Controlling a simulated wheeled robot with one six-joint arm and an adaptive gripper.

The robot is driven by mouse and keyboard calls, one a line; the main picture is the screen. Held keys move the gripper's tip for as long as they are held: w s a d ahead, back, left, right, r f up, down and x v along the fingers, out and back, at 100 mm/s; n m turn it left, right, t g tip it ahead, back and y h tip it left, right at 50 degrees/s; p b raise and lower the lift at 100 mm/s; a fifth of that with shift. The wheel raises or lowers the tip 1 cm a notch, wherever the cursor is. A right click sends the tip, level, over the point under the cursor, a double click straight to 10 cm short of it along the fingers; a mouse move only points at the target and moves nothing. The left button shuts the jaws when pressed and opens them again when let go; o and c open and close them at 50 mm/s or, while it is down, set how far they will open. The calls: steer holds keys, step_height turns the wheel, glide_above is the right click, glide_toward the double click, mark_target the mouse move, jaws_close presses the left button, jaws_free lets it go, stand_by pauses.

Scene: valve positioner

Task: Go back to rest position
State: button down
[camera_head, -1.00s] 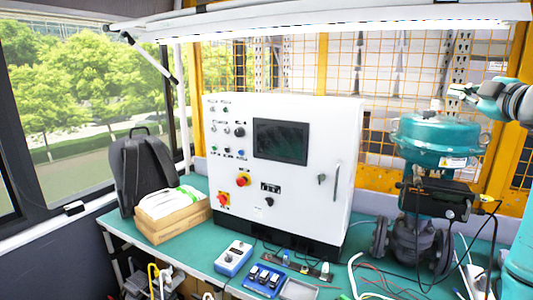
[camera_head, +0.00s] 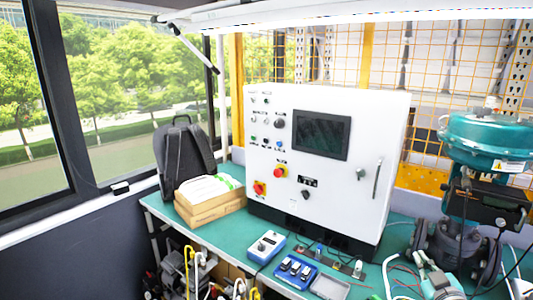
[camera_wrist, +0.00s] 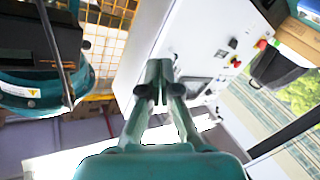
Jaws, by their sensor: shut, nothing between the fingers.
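My gripper (camera_wrist: 160,82) shows in the wrist view, its teal fingers closed together with nothing between them. In that view the room appears upside down. The white control cabinet (camera_wrist: 192,38) lies behind and to the right of the fingers, and the teal valve actuator (camera_wrist: 35,88) is at the left. In the head view my gripper cannot be clearly made out; a teal and white part, likely of my arm, shows low at the right. The valve with its teal actuator (camera_head: 490,140) stands upright at the right edge, partly cut off.
The control cabinet (camera_head: 270,215) stands on the green bench (camera_head: 225,232). A backpack (camera_head: 185,160) and cardboard box (camera_head: 212,208) are to its left. A blue-white device (camera_head: 266,247), a switch block (camera_head: 295,270) and loose cables lie in front. A window is at the left.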

steer(key=s+a+f+m+g, duration=0.1)
steer(key=s+a+f+m, duration=0.1)
steer(key=s+a+f, duration=0.75)
steer(key=s+a+f+m+g, duration=0.1)
steer(key=s+a+f, duration=0.5)
steer(key=s+f, duration=0.6)
steer(key=s+a+r, duration=0.2)
steer(key=s, duration=0.7)
steer(key=s+a+r+y, duration=0.1)
steer(key=s+a, duration=0.1)
steer(key=s, duration=0.7)
steer(key=s+a+r+y, duration=0.1)
steer(key=s+a+r, duration=0.1)
steer(key=s, duration=0.7)
steer(key=shift+s+a+r+m, duration=0.15)
steer(key=shift+a+r+m, duration=0.15)
steer(key=shift+a+m, duration=0.1)
